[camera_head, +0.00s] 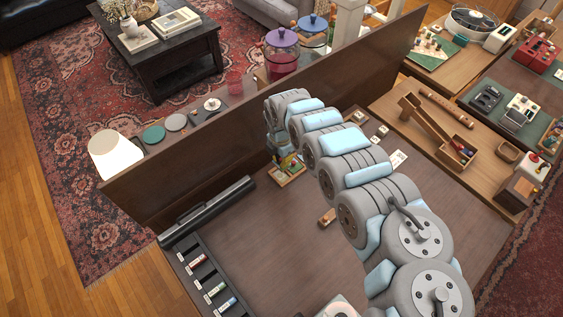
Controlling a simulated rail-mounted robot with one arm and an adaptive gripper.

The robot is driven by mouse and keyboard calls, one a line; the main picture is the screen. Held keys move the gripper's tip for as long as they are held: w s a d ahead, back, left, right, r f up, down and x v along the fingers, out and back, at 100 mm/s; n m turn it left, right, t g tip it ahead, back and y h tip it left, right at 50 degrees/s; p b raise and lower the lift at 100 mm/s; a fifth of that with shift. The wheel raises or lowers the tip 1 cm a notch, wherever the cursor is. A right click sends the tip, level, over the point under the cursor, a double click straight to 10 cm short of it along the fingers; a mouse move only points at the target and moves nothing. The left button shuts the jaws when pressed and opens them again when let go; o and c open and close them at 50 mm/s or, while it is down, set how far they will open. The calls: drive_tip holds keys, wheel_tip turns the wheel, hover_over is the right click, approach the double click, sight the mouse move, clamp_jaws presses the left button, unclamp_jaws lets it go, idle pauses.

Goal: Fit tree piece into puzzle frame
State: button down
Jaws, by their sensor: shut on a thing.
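The puzzle frame (300,177), a small wooden tray with green and yellow parts inside, lies on the dark brown table near the raised back panel. My gripper (279,158) is small in the view, pointing down at the frame's far left edge beneath my wrist. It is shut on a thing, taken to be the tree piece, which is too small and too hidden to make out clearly. I cannot tell whether that piece touches the frame.
A small brown block (327,217) lies on the table beside my arm. A long black case (207,212) and a dark tray with several small labelled items (208,284) are at the left. The table's middle is clear.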

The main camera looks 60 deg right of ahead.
sight(281, 176)
drive_tip(key=shift+f+b, duration=2.95)
drive_tip(key=shift+b, duration=0.15)
drive_tip(key=shift+r, duration=0.1)
drive_tip(key=shift+w+f, duration=0.1)
drive_tip(key=shift+f, duration=0.1)
drive_tip(key=shift+p, duration=0.95)
drive_tip(key=shift+f+b, duration=0.35)
drive_tip(key=shift+f, duration=0.45)
drive_tip(key=c, duration=1.1)
unclamp_jaws()
drive_tip(key=shift+r, duration=0.1)
